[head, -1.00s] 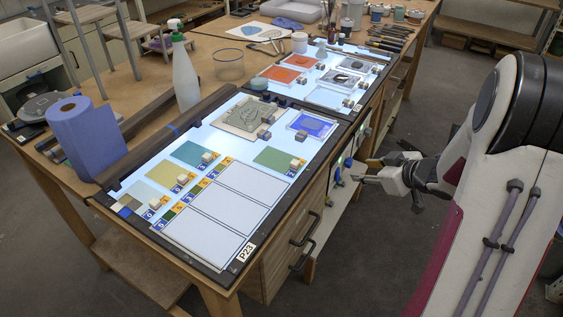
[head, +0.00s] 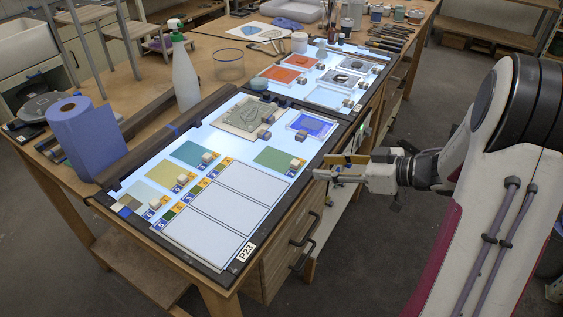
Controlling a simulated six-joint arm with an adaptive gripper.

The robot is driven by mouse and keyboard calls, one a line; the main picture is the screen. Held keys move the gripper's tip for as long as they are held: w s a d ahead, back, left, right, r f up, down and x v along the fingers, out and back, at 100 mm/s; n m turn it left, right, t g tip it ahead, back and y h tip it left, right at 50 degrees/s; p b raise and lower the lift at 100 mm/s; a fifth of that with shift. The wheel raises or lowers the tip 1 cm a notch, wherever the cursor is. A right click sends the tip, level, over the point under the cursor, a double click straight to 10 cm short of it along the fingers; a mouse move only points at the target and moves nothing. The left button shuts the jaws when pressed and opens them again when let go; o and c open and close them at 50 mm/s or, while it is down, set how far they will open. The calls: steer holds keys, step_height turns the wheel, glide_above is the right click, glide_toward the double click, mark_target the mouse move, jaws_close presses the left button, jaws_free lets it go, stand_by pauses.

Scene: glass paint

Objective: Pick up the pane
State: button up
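Several coloured glass panes lie flat on the lit light table (head: 262,196): a teal pane (head: 190,153), a yellow pane (head: 163,174), a green pane (head: 272,158) and a blue pane (head: 311,125). Small pale blocks stand on or at the edges of several panes. The task does not say which pane is meant. My gripper (head: 332,167) is beside the table's right edge, to the right of the green pane and apart from every pane. Its fingers point left toward the table and look apart, with no pane seen between them.
A second lit panel with orange panes (head: 283,74) lies behind.

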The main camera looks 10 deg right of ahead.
mark_target(299, 163)
steer(key=shift+x, duration=1.25)
steer(key=shift+w+a, duration=0.1)
steer(key=shift+w, duration=0.05)
steer(key=shift+x, duration=2.5)
steer(key=shift+w+r, duration=0.1)
steer(key=shift+w, duration=0.05)
jaws_close()
